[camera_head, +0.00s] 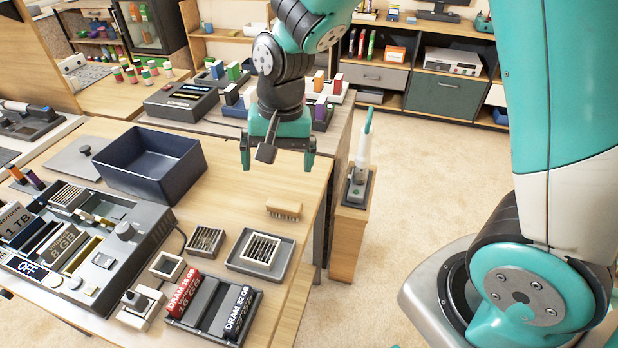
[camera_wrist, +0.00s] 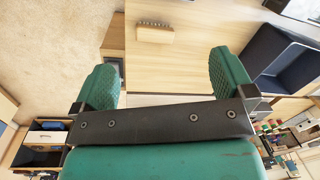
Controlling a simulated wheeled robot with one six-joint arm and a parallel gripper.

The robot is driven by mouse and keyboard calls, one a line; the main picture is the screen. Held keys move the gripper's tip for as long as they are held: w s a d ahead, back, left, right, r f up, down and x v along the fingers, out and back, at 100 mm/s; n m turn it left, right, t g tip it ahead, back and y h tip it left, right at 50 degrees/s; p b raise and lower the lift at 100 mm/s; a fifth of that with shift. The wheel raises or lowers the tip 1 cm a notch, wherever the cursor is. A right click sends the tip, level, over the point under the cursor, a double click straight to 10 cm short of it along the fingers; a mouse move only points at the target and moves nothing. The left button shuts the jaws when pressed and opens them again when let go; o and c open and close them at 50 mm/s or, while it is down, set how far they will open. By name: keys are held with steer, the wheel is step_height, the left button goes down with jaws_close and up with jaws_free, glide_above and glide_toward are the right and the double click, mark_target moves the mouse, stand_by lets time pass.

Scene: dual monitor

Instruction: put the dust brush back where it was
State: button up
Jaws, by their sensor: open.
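The dust brush (camera_head: 284,209), a small light wooden block with bristles, lies on the wooden table near its right edge. Nothing touches it. It also shows in the wrist view (camera_wrist: 155,33), near the top, beyond the fingers. My gripper (camera_head: 277,163) hangs above the table, behind and above the brush, with its jaws apart and empty.
A dark blue bin (camera_head: 150,165) stands left of the brush. A grey tray with a slotted grille (camera_head: 260,252) lies in front of it. A DRAM module holder (camera_head: 212,308) is nearer. A white and teal tool (camera_head: 363,148) stands upright on a narrow wooden stand at right.

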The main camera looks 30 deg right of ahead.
steer(key=s+a+r+n+y, duration=0.1)
steer(key=s+r+n, duration=0.4)
steer(key=s, duration=0.4)
steer(key=s+a+r+n+y, duration=0.1)
steer(key=s+r+n, duration=0.4)
steer(key=s+n, duration=0.2)
steer(key=shift+s+a+r+y, duration=0.25)
steer(key=shift+s+r+y, duration=0.15)
steer(key=shift+s, duration=0.65)
